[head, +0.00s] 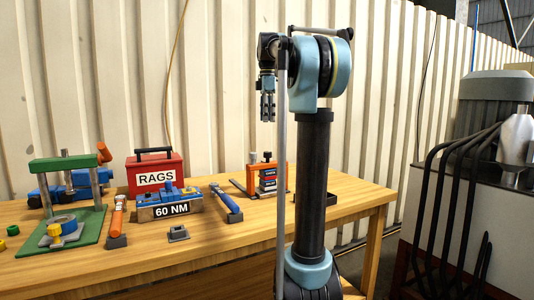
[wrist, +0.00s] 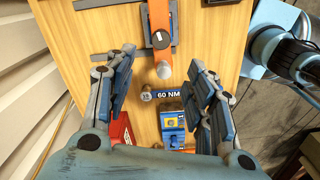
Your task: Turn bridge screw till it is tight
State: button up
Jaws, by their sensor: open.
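An orange bridge (head: 279,176) stands on the bench with a dark stack under it and dark and grey screw heads (head: 267,156) on top. In the wrist view, an orange part (wrist: 159,18) carries a round black head with a white mark (wrist: 160,39). A green bridge frame (head: 62,163) at far left also holds an upright grey screw (head: 65,153). I cannot tell which is the bridge screw. My gripper (head: 267,107) points down, open and empty, well above the orange bridge; its spread fingers frame the wrist view (wrist: 160,85).
A red RAGS box (head: 155,173), a blue device with a 60 NM plate (head: 171,210), an orange-handled tool (head: 118,214) and a blue-handled tool (head: 226,200) lie on the wooden bench (head: 210,245). The corrugated wall (head: 200,70) stands behind.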

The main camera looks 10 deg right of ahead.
aim_at(268, 157)
notch_tip(268, 157, down, 15)
jog(key=shift+r, duration=0.2)
dwell(0.3)
jog(key=c, duration=1.1)
